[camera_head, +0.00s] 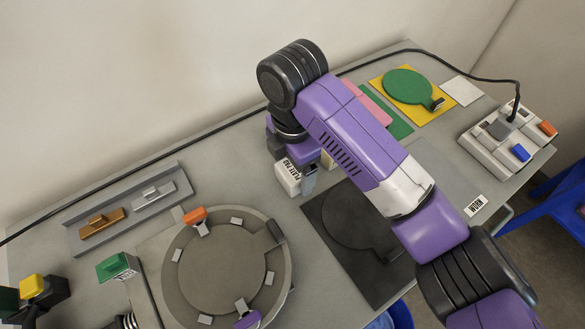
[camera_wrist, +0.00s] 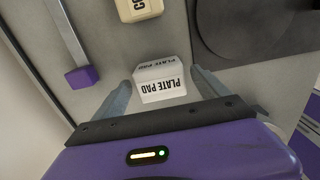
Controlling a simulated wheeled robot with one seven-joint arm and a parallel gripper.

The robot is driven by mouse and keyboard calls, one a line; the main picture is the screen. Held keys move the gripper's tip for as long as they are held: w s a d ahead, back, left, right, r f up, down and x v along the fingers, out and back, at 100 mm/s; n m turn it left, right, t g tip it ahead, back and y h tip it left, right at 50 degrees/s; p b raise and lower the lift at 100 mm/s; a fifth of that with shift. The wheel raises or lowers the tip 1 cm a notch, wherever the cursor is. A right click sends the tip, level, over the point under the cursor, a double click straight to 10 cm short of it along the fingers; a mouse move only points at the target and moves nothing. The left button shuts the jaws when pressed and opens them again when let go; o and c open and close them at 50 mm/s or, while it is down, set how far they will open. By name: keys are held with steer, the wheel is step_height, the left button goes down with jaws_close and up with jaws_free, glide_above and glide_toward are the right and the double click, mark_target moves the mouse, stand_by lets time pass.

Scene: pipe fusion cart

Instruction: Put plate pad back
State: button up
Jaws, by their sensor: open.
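The plate pad is a white block labelled PLATE PAD (camera_head: 288,178), on the grey cart top near the middle of the head view. In the wrist view the plate pad (camera_wrist: 161,84) sits between the two fingers of my gripper (camera_wrist: 163,84). The fingers are open, one on each side of it. Small gaps seem to show beside the pad, and I cannot tell whether either finger touches it. In the head view my gripper (camera_head: 297,180) is low at the pad, partly hidden by my arm.
A cream block (camera_wrist: 138,9) with a cut-off label stands close by. A dark square mat with a disc (camera_head: 325,210) lies right of the pad. A round grey fixture (camera_head: 172,262) is at left front. A switch box (camera_head: 483,150) with a cable stands at far right.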

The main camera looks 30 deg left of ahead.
mark_target(293, 169)
step_height(293, 169, up, 11)
stand_by(0.3)
stand_by(0.5)
